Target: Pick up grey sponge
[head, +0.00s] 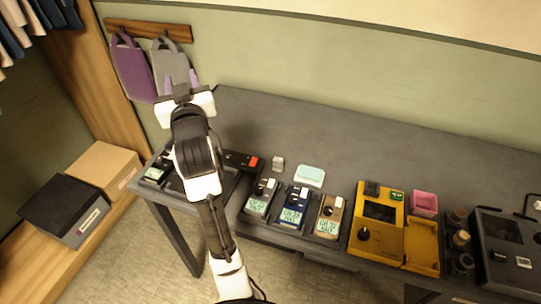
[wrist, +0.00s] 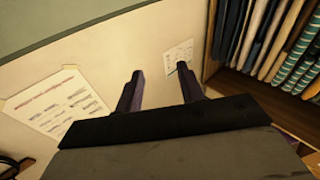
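A small grey block (head: 278,163) lies on the dark table, just left of a pale mint block with a white edge (head: 309,176). It may be the grey sponge, but it is too small to tell for sure. My gripper (wrist: 159,70) is open in the wrist view, its two dark fingers apart with nothing between them. They point toward a pale wall, and no sponge shows in that view. In the head view my arm reaches up over the table's left end, and the gripper is left of the grey block and well away from it.
The dark table (head: 330,140) carries several handheld devices along its front, a yellow case (head: 378,221), a pink box (head: 424,203) and small jars. Its back strip is clear. Bags (head: 133,70) hang from a wall rack behind my arm. Boxes (head: 104,170) stand at left.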

